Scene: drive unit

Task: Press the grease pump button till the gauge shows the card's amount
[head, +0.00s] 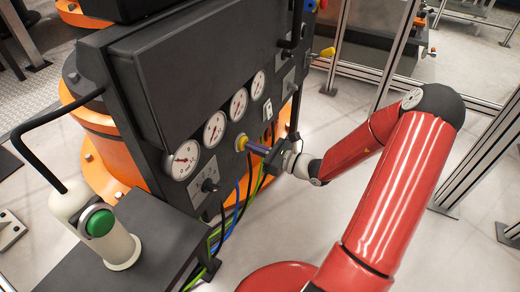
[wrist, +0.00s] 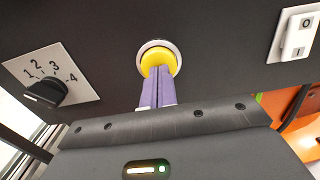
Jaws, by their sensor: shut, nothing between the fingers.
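My gripper (head: 247,145) is shut and empty, with its purple fingers pointing at the panel. In the wrist view, the fingertips (wrist: 158,72) overlap the lower part of a round yellow button (wrist: 158,60) in a pale ring. They look to be at or touching its face; how far it is pushed in cannot be told. In the head view, the button (head: 240,142) is partly behind the fingertips. White round gauges run along the panel, the nearest gauge (head: 182,160) having a red needle pointing left. Their readings are too small to tell. I cannot make out a card with an amount.
A black rotary knob (wrist: 45,93) on a plate marked 1 to 4 sits left of the button. A white switch (wrist: 296,36) sits to its right. Coloured cables (head: 236,200) hang below the panel.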

